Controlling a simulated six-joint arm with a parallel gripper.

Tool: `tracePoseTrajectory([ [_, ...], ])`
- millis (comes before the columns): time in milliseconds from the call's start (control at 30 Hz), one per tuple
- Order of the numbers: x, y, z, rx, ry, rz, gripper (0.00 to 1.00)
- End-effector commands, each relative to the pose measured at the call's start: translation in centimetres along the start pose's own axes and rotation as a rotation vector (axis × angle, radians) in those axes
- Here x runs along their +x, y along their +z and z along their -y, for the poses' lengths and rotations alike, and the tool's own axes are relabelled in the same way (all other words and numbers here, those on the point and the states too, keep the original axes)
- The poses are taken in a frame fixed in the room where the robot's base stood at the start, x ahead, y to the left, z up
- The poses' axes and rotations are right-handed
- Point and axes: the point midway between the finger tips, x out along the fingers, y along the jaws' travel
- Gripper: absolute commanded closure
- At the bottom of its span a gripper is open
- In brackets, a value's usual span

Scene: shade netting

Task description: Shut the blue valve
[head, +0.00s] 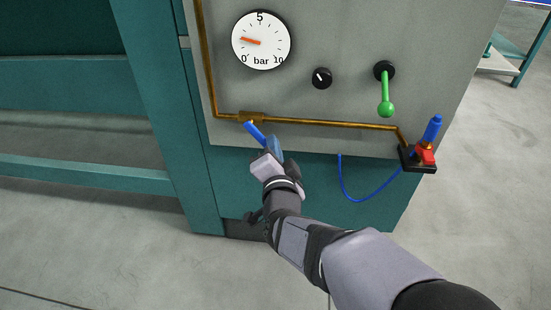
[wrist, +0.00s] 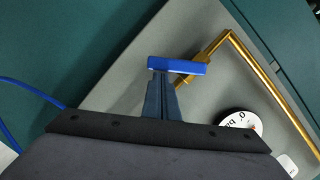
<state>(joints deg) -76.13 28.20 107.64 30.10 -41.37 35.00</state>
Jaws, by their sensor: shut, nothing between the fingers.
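The blue valve handle (head: 255,132) is a short blue bar at the brass valve body (head: 252,117) on the lower left pipe of the grey panel. It slants down to the right, at an angle to the pipe. In the wrist view the blue handle (wrist: 185,66) lies across the brass body, just beyond my fingertips. My gripper (head: 270,145) is shut and empty at the handle's lower right end. In the wrist view the fingers of my gripper (wrist: 160,76) are together under the handle's left part. I cannot tell whether they touch it.
The panel carries a pressure gauge (head: 262,40), a black knob (head: 322,78) and a green lever (head: 386,95) hanging down. A blue bottle-like part (head: 433,128) and a red part (head: 426,155) sit on a black bracket at right. A thin blue hose (head: 358,200) loops below the panel.

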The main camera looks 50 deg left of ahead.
Motion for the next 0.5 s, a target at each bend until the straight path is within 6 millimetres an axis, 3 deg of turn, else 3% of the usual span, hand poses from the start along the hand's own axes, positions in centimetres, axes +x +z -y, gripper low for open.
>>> tracePoseTrajectory([
  [33, 0.2, 0.9, -1.1, 0.044, -0.013, 0.000, 1.00],
  [100, 0.3, 1.4, -1.2, 0.106, -0.028, 0.001, 1.00],
  [500, 0.8, 3.4, -1.4, 0.439, -0.112, 0.001, 1.00],
])
